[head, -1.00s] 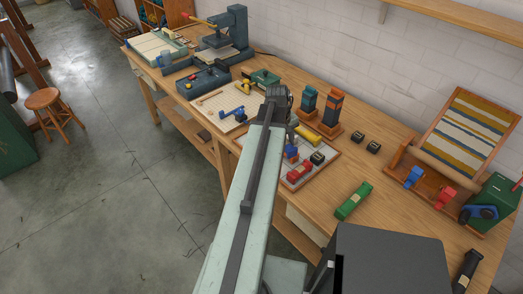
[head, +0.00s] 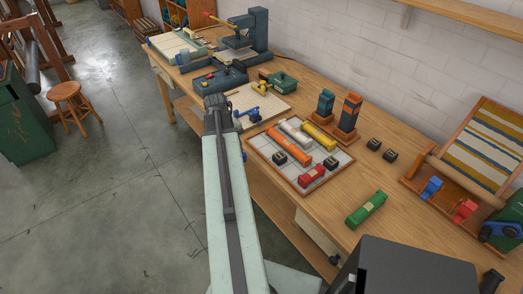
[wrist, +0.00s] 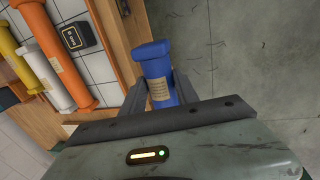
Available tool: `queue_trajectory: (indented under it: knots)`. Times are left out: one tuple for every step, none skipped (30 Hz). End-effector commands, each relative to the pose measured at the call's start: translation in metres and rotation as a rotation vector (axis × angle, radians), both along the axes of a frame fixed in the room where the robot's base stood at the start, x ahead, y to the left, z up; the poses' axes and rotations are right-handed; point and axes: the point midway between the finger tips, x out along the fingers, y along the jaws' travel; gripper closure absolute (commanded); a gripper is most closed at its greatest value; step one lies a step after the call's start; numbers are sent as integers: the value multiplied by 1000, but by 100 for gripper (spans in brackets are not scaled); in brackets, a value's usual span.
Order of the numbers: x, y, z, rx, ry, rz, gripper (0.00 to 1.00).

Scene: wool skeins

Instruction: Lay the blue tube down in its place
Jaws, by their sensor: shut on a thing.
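The blue tube (wrist: 157,75) is held between the two fingers of my gripper (wrist: 160,92) in the wrist view, with a pale label on its side. It is out past the tray's wooden rim, with grey floor showing behind it. The tray holds an orange tube (head: 290,146), a white tube (head: 296,131), a yellow tube (head: 318,138) and a red tube (head: 311,177). Bare pale tiles show between them.
Small black blocks (head: 279,158) sit in the tray; one shows in the wrist view (wrist: 76,37). A green tube (head: 366,209) lies on the bench, right of the tray. A board with a blue tool (head: 247,116) is beyond the tray. Two upright stands (head: 348,115) are behind it.

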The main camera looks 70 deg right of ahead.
Motion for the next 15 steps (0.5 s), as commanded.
queue_trajectory:
  knots:
    - [4,2,-1,0,0,4,100]
    - [5,3,-1,0,0,5,100]
    - [5,2,0,0,0,5,100]
    - [4,1,0,0,0,4,100]
    - [3,-2,-1,0,0,3,100]
    - [1,-7,-2,0,0,3,100]
    - [-2,-13,-2,0,0,2,100]
    - [-6,-21,-3,0,0,0,100]
    - [-10,-32,-5,0,0,0,100]
    - [-15,-41,-6,0,0,0,100]
    - [-19,-49,-7,0,0,0,100]
    - [-25,-61,-8,-1,1,0,100]
    - [-29,-69,-9,-1,0,0,100]
    - [-33,-78,-10,-1,0,1,100]
    - [-39,-89,-11,-1,0,0,100]
